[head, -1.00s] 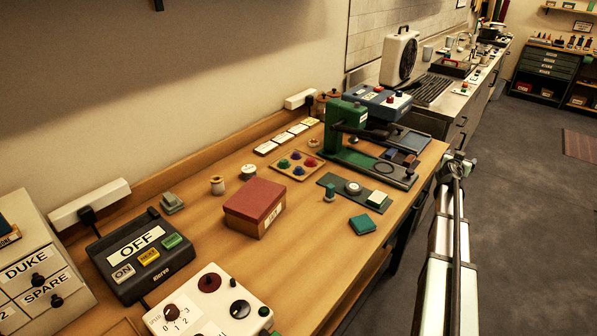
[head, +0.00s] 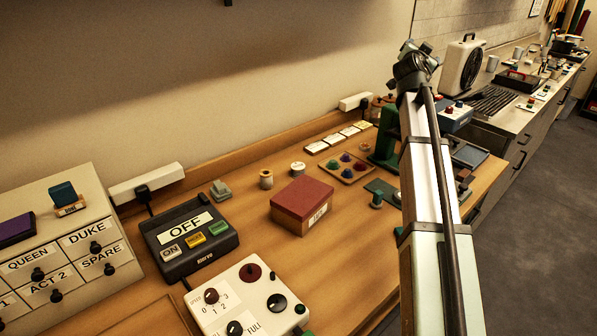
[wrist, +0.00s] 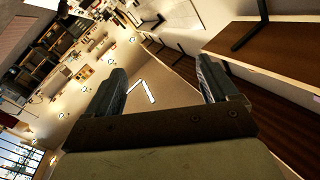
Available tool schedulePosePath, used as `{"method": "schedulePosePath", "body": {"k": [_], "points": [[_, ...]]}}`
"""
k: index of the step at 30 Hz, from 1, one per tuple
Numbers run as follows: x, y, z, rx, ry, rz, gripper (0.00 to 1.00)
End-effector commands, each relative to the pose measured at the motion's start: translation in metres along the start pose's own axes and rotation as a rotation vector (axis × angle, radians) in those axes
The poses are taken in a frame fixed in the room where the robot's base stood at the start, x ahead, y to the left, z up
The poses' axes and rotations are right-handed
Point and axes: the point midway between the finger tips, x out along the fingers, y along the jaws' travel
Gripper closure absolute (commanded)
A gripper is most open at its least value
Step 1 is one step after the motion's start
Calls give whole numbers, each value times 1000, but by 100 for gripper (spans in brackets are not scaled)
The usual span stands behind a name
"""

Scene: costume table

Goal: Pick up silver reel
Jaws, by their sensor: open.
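Two small reels stand side by side on the wooden table behind the red-lidded box. The right one (head: 297,169) has a pale, silvery top and looks like the silver reel. The left one (head: 266,179) looks more golden. Both are too small to read closely. My gripper (head: 417,50) is raised high at the right, well above the table and apart from both reels. In the wrist view my gripper (wrist: 160,78) is open, with nothing between its fingers; that camera looks out into the room and shows neither reel.
The red-lidded box (head: 302,205) stands just in front of the reels. A tray of coloured pieces (head: 347,168) lies to their right. The OFF sign unit (head: 190,240) and a white control box (head: 245,300) stand left and front. My arm hides part of the green press (head: 383,150).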

Motion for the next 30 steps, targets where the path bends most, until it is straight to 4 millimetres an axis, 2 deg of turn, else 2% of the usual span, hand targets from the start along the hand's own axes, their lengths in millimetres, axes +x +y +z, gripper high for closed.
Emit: {"method": "schedulePosePath", "body": {"k": [1,5,8,11,15,18,21,24,27,30], "points": [[-6,-18,6,65,-38,4,13],[-14,-39,50,283,-199,81,13],[-19,-45,96,452,-347,180,13],[-32,-52,152,621,-517,313,13],[-66,-69,230,824,-777,549,13],[-100,-84,276,921,-952,732,13],[-133,-97,307,974,-1095,899,13],[-160,-108,326,992,-1200,1034,13],[-178,-115,335,994,-1266,1120,13],[-187,-117,341,992,-1297,1164,13]]}}
